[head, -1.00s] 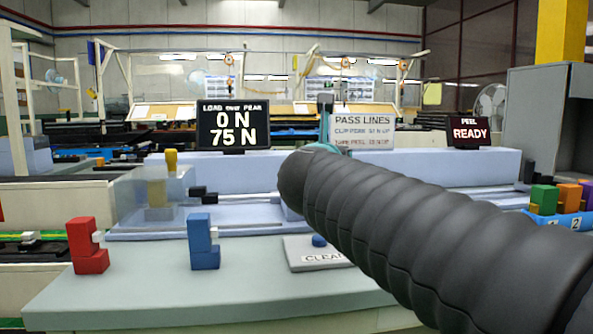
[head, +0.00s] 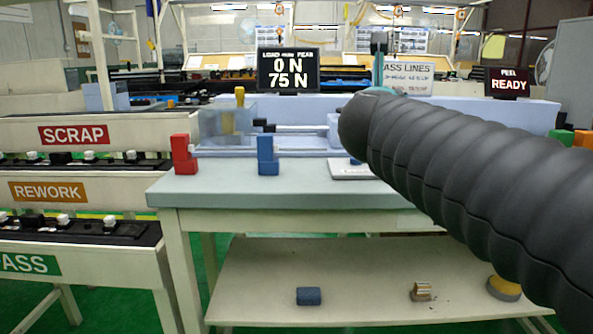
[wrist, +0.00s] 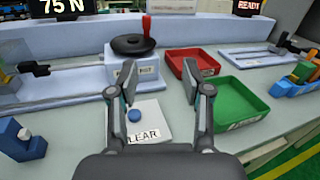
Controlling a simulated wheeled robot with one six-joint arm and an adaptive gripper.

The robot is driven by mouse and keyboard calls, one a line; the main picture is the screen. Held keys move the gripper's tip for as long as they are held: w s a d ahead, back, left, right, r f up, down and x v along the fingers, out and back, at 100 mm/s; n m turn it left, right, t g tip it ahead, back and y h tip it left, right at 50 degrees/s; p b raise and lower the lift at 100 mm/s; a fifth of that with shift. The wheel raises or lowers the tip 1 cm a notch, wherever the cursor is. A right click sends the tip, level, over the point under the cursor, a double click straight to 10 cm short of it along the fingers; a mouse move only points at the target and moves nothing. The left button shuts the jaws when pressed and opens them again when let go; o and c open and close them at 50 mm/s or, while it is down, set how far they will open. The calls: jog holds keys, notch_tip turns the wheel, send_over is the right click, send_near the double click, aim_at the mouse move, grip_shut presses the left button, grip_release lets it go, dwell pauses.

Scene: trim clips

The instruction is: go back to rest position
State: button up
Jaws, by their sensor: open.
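My gripper (wrist: 158,95) is open and empty in the wrist view, its two fingers apart above the bench near the white CLEAR pad (wrist: 150,116) with its blue button. The blue piece also shows at lower left in the wrist view (wrist: 22,142).
A red tray (wrist: 185,66) and a green tray (wrist: 240,108) lie right of the gripper. A black handwheel with a red knob (wrist: 134,43) stands behind it. Racks labelled SCRAP (head: 73,134) and REWORK (head: 47,191) stand left of the bench. A lower shelf (head: 370,285) holds small items.

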jog(key=s+a+f+n+g+y, duration=0.25)
jog(key=s+f+n+y, duration=0.4)
jog(key=n, duration=0.75)
jog(key=s+a+f+n+g+y, duration=0.2)
jog(key=s+a+f+n+y, duration=0.15)
jog(key=f+n, duration=0.8)
jog(key=s+d+f+n+g+h, duration=0.2)
jog(key=s+d+f+n+g, duration=0.1)
jog(key=s+f+n, duration=0.3)
jog(key=s+d+f+n+g+h, duration=0.2)
jog(key=s+d+f+n+g, duration=0.1)
jog(key=s+f+n, duration=0.4)
jog(key=s+f+g, duration=0.1)
jog(key=s+f, duration=0.2)
jog(key=f, duration=0.1)
jog(key=shift+s+d+f, duration=0.15)
jog(key=shift+d+f, duration=0.25)
